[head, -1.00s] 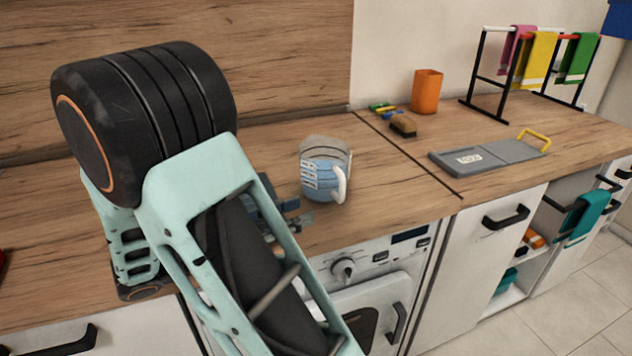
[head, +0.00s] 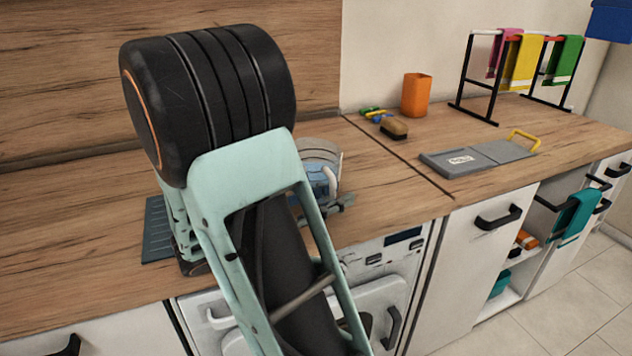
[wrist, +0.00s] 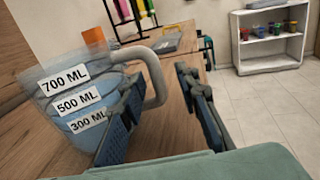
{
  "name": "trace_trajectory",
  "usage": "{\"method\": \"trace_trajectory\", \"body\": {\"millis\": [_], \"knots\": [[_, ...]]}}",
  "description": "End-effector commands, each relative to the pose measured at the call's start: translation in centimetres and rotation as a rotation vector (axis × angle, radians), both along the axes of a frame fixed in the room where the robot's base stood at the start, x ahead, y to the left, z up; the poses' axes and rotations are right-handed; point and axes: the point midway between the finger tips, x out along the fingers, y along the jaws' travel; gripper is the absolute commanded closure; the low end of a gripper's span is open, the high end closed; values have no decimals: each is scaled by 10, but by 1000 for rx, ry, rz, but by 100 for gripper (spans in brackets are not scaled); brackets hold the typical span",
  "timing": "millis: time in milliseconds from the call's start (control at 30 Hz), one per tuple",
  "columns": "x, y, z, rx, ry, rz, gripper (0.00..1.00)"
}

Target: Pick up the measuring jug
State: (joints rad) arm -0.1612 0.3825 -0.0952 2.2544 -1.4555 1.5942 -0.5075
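The measuring jug (head: 320,154) is clear with a blue lower part and a pale handle. It stands upright on the wooden worktop, partly hidden behind my arm in the head view. In the wrist view the jug (wrist: 75,85) fills the left side, with labels for 700, 500 and 300 ML. My gripper (wrist: 160,80) is open, its two fingers apart. The jug's handle (wrist: 157,78) reaches into the space between the fingers, and the left finger overlaps the jug's body. I cannot tell whether it touches. In the head view only a bit of the gripper (head: 340,206) shows.
A grey board with a yellow handle (head: 480,157), a brush (head: 393,129), an orange cup (head: 416,95) and a towel rack (head: 468,75) stand farther right on the worktop. A dark grey mat (head: 157,232) lies left of my arm. The wooden splashback (head: 60,80) rises behind.

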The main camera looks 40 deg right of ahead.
Motion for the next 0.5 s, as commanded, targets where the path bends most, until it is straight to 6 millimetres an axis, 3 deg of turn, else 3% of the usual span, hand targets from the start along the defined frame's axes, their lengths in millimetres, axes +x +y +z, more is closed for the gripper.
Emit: {"method": "trace_trajectory", "body": {"millis": [133,400,500], "knots": [[0,0,0,0,0,0,72],[0,0,0,0,-1,0,100],[0,0,0,0,-1,0,100]]}}
